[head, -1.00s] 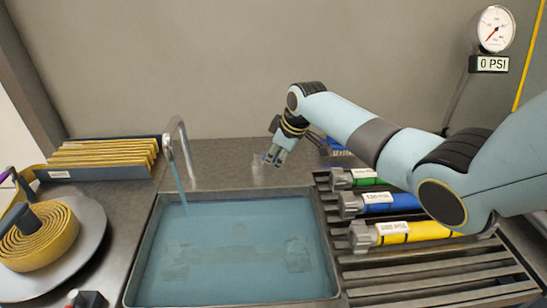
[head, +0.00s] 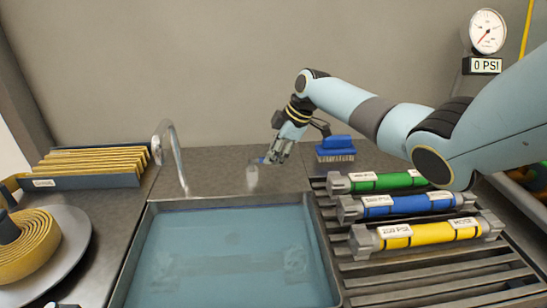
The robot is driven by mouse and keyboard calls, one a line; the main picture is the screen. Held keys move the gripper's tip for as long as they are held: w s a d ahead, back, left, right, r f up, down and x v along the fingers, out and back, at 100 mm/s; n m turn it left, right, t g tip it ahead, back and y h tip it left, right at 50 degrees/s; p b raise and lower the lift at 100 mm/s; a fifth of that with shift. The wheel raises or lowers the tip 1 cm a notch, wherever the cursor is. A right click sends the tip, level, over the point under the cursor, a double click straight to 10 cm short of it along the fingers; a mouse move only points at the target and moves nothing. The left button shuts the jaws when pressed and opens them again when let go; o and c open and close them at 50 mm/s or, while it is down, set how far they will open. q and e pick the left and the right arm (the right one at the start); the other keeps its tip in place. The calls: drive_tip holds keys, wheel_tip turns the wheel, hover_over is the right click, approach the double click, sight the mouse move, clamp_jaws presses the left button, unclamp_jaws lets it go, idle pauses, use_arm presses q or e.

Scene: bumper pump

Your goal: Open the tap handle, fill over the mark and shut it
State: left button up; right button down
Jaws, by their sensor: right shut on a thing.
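The tap spout (head: 170,132) curves up behind the left end of the sink, and I see no stream below its mouth. The sink (head: 145,230) holds a wide sheet of blue-tinted water (head: 225,245); I cannot make out a level mark. The tap handle (head: 262,161), with a bluish end, sits on a short grey post (head: 252,179) behind the sink. My right gripper (head: 272,157) reaches in from the right and is shut on the handle; its fingers partly hide it. My left gripper is out of view.
Green (head: 400,181), blue (head: 405,203) and yellow (head: 430,233) labelled tubes lie on the slatted rack (head: 420,272) at right. A blue brush (head: 336,146) stands behind. A coiled yellow hose (head: 30,245) is at left. The gauge (head: 487,31) reads 0 PSI.

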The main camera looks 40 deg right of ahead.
drive_tip(key=shift+w, duration=0.1)
drive_tip(key=c, duration=1.3)
unclamp_jaws()
drive_tip(key=shift+o, duration=0.2)
drive_tip(key=v, duration=1.2)
